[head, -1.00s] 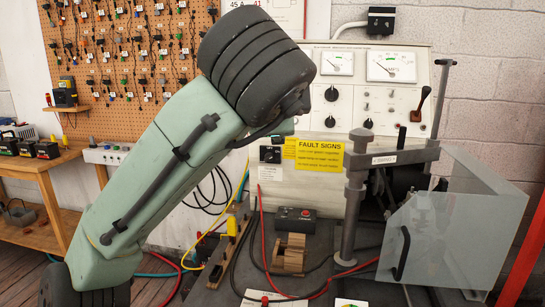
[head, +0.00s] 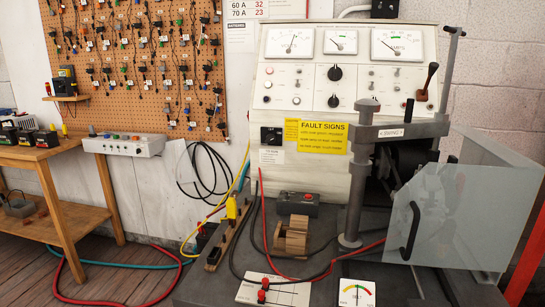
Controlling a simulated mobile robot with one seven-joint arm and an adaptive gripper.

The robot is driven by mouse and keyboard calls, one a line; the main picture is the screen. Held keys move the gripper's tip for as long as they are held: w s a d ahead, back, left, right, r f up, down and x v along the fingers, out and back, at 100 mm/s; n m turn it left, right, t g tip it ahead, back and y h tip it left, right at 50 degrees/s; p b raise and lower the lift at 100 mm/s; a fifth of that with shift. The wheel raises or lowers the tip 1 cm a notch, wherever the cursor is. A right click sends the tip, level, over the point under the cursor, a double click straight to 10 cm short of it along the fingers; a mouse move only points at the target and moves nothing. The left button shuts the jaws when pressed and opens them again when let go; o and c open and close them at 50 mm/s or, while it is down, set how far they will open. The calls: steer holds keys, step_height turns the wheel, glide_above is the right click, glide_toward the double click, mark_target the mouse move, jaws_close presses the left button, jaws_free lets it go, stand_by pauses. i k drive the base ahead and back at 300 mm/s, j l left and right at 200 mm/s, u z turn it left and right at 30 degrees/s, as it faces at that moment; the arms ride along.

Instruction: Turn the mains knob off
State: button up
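The cream test bench panel (head: 300,95) stands at the back, facing me. On its lower left is a black square switch plate with a rotary knob (head: 272,136), beside a small yellow label. Two larger black knobs, an upper one (head: 335,73) and a lower one (head: 333,102), sit in the panel's middle. The lettering is too small to tell which is the mains knob, or its setting. My gripper and arm are out of view, so I cannot tell what the gripper holds.
A clear guard with a black handle (head: 408,232) and a grey clamp post (head: 358,190) stand at the front right. A red-button box (head: 297,203), wooden block (head: 292,236) and loose cables lie on the bench top. A wooden side table (head: 40,155) stands left.

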mark_target(271, 138)
steer(key=j+z, duration=0.45)
steer(key=k+j+z, duration=0.2)
steer(key=j+z, duration=0.25)
steer(key=j, duration=0.15)
